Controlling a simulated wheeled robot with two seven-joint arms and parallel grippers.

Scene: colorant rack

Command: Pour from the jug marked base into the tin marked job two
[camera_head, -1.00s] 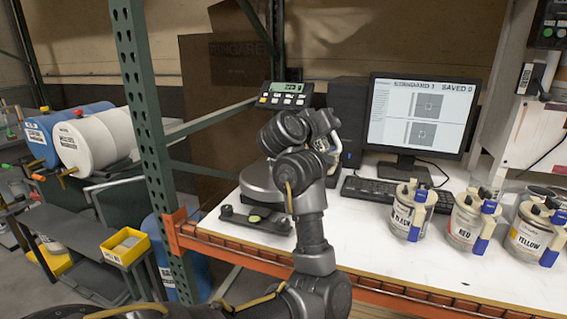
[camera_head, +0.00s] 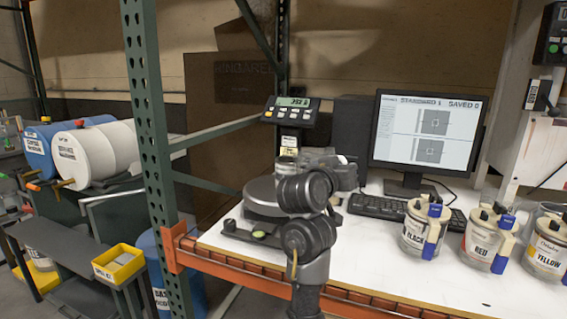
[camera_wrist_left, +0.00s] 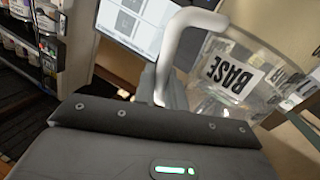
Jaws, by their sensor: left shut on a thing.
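The clear jug marked BASE (camera_wrist_left: 232,75) shows in the left wrist view, with its pale handle (camera_wrist_left: 183,40) at my fingers. My left gripper (camera_wrist_left: 160,95) is shut on that handle; its fingertips are mostly hidden. In the head view my left gripper (camera_head: 335,165) is above the bench, beside the scale, and my arm hides most of the jug. The scale (camera_head: 262,197) has a dark round platform and a lit display (camera_head: 291,102). A small labelled item (camera_head: 288,150) shows below the display; I cannot tell whether it is the job two tin. My right gripper is not in view.
Black (camera_head: 422,228), red (camera_head: 487,240) and yellow (camera_head: 546,250) colorant cans line the bench's right. A green rack post (camera_head: 150,130) rises at left.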

